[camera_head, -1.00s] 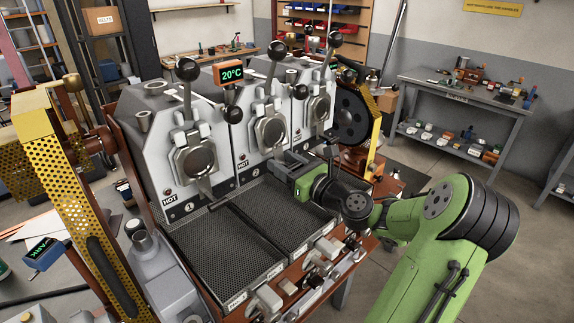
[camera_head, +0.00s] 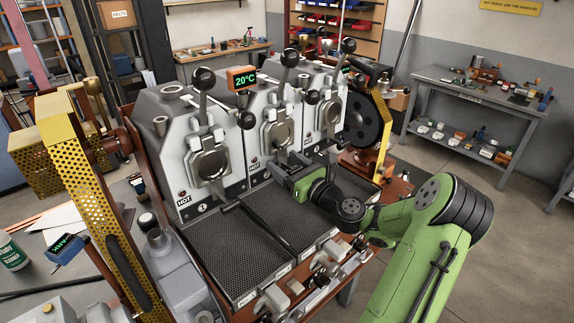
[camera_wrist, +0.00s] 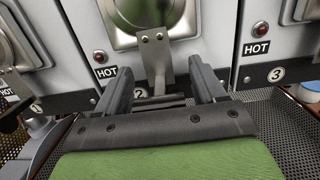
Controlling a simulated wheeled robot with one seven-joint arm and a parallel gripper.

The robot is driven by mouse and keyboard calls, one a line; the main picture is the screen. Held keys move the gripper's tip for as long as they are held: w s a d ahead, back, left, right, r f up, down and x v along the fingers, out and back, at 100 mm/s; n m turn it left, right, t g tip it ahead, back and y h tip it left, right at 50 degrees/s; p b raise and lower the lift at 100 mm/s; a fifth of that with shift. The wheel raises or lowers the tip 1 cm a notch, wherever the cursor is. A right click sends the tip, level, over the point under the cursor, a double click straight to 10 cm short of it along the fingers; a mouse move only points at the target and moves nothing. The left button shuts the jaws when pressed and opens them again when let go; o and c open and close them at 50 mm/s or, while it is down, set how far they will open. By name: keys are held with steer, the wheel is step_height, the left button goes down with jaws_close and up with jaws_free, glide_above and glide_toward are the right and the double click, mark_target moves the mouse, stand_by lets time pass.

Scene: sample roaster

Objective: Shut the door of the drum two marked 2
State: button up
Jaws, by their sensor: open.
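In the wrist view the lower part of this door (camera_wrist: 150,18) shows at the top centre. A bolted metal strip (camera_wrist: 154,55) hangs from it to a dark crossbar (camera_wrist: 160,101). The label 2 (camera_wrist: 140,94) shows partly behind my left finger. My gripper (camera_head: 273,171) is just below and in front of drum two. In the wrist view my gripper (camera_wrist: 165,70) is open, its fingers either side of the strip. I cannot tell contact or whether the door is ajar.
Drum one (camera_head: 210,165) stands to the left and drum three (camera_head: 328,112) to the right; HOT labels (camera_wrist: 257,48) mark the fronts. Perforated trays (camera_head: 240,250) lie below. A yellow perforated guard (camera_head: 95,190) stands at left. Floor at right is free.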

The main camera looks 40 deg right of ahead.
steer(key=shift+s, duration=0.1)
steer(key=s+f, duration=0.1)
steer(key=s, duration=1.4)
steer(key=shift+s+d+f+b, duration=0.2)
steer(key=shift+s+f+b, duration=0.1)
steer(key=shift+b, duration=0.15)
steer(key=s+r+p, duration=0.5)
steer(key=r+p, duration=0.1)
steer(key=p, duration=0.3)
steer(key=shift+p, duration=0.3)
steer(key=shift+d, duration=0.1)
steer(key=shift+w, duration=0.1)
